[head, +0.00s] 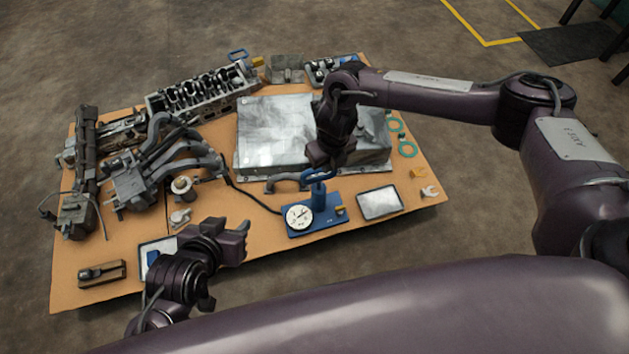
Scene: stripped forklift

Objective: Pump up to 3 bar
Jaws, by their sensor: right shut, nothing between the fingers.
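A blue hand pump (320,221) stands upright on the brown work board, with a round white gauge (299,217) at its left front. The gauge needle is too small to read. The pump's blue loop handle (318,175) is above its body. My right gripper (322,165) points down just above the handle, shut with nothing between its fingers; I cannot tell whether it touches the handle. A dark hose (250,195) runs from the pump to the left. My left gripper (240,240) is left of the gauge, apart from the pump; its finger gap is unclear.
A grey metal cover (265,130) lies behind the pump, and a cylinder head (200,92) is at the back left. A manifold (150,170) lies on the left. A tray (380,202) is right of the pump.

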